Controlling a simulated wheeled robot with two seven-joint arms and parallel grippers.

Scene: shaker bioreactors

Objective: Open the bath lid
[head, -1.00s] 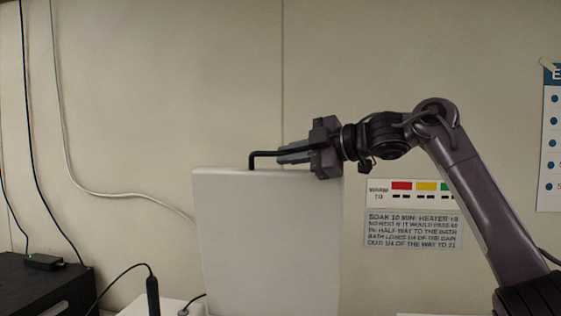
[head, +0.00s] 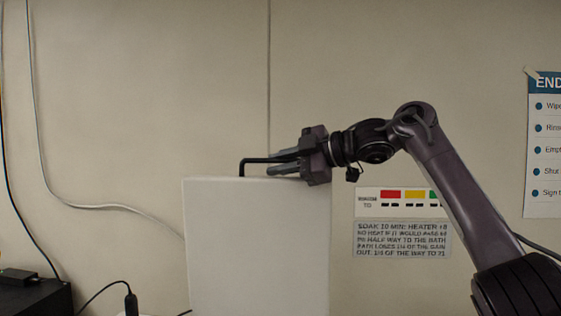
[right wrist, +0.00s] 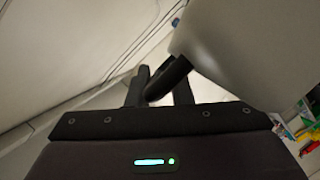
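The bath lid (head: 256,250) is a pale flat panel standing upright in the lower middle of the head view. It also shows at upper right in the right wrist view (right wrist: 240,50). Its black bar handle (head: 243,168) sticks out at the panel's top edge. My right gripper (head: 280,162) is at the handle, above the lid's top edge. Its two fingers are apart, with the handle (right wrist: 167,78) between them in the right wrist view. The bath itself is below the head view. My left gripper is out of view.
A wall stands behind the lid, with a printed sign (head: 402,240) and a colour strip (head: 403,202) right of it. A poster (head: 543,145) hangs at far right. A black box (head: 35,296) and cables are at lower left. Small coloured items (right wrist: 308,130) lie at right in the wrist view.

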